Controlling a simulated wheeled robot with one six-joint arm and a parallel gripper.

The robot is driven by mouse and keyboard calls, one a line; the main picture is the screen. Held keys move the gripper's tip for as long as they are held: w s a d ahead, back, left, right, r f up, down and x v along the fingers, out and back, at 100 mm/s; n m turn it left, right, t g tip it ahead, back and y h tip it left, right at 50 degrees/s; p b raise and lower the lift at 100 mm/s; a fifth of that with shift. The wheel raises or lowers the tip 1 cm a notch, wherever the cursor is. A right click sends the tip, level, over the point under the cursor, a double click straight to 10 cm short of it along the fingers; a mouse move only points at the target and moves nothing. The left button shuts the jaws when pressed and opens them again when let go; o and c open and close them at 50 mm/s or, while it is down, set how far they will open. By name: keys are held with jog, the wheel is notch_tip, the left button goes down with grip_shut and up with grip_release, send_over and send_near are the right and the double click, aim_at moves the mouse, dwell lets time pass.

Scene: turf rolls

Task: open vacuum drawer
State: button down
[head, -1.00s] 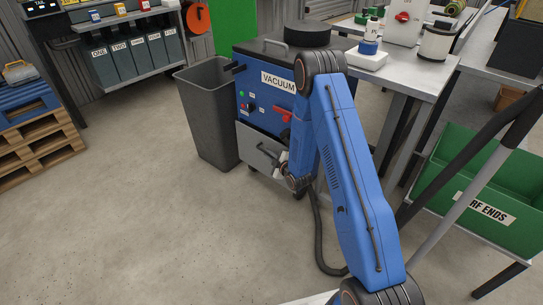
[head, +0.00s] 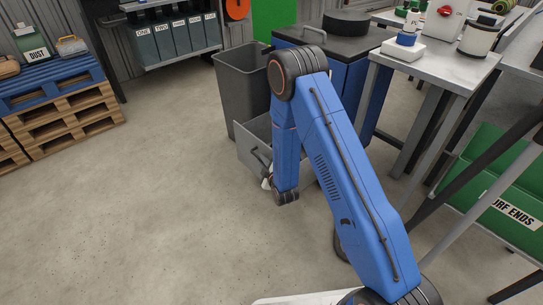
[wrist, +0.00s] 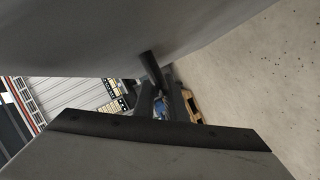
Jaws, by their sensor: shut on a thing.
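The blue vacuum cabinet (head: 345,85) stands at the upper middle of the head view, partly behind my arm. Its grey drawer (head: 248,155) sticks out at the front, and part of its open top shows. The dark drawer handle (head: 259,160) is on the drawer front. In the wrist view the grey drawer front (wrist: 120,35) fills the top, with the handle (wrist: 150,68) reaching down from it to the fingers. My gripper (wrist: 160,104) is shut on the handle. In the head view my arm hides most of the gripper and the drawer's right part.
A dark grey bin (head: 243,90) stands just left of the cabinet, close to the drawer. A metal table (head: 440,75) is at the right, with a green turf ends bin (head: 490,190) below it. Pallets (head: 75,120) stand at the left. The floor in front is clear.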

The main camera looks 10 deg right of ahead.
jog(key=shift+s+a, duration=0.8)
jog(key=shift+a, duration=0.2)
jog(key=c, duration=1.8)
grip_release()
